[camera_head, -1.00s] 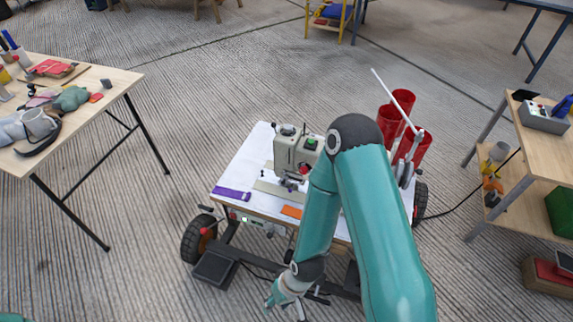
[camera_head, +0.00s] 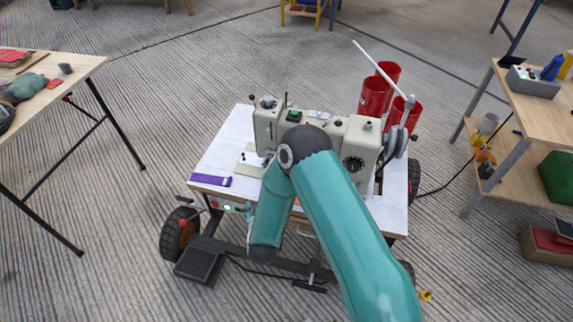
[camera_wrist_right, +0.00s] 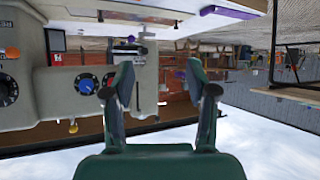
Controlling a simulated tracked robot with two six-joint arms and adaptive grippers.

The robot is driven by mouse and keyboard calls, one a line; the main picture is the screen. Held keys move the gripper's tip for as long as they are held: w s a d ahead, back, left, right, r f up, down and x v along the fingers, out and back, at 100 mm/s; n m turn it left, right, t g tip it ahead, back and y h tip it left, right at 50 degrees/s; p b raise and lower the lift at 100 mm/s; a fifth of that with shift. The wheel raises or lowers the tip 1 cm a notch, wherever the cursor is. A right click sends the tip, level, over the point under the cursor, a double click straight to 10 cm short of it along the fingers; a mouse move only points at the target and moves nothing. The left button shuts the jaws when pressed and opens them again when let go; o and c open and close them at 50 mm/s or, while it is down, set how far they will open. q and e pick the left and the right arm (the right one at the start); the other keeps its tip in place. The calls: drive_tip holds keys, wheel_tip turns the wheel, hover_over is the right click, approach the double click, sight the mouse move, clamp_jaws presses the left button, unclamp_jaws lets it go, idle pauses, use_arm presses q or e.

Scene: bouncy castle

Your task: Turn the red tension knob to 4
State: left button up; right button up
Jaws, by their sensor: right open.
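The beige sewing machine (camera_head: 265,124) stands on a white-topped cart (camera_head: 222,150). My right arm covers part of its front in the head view, and I cannot make out the red tension knob there. In the right wrist view the machine (camera_wrist_right: 75,60) appears upside down at the left. My left gripper is out of view.
A purple strip (camera_head: 210,180) lies on the cart's left front. Red cylinders (camera_head: 374,97) and a pale rod (camera_head: 381,69) rise at the back right.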

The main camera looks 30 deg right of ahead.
use_arm(q)
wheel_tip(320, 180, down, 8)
drive_tip(key=b, duration=0.6)
use_arm(e)
drive_tip(key=w+d+r+m+h, duration=0.1)
drive_tip(key=w+d+h, duration=0.3)
drive_tip(key=d, duration=0.5)
drive_tip(key=w+d+r+m+t+h, duration=0.1)
drive_tip(key=w+d+h, duration=0.3)
drive_tip(key=w+d, duration=0.4)
drive_tip(key=shift+w+d+r+h, duration=0.3)
drive_tip(key=shift+d+r, duration=0.1)
drive_tip(key=shift+r, duration=0.35)
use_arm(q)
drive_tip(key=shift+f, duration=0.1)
use_arm(e)
clamp_jaws()
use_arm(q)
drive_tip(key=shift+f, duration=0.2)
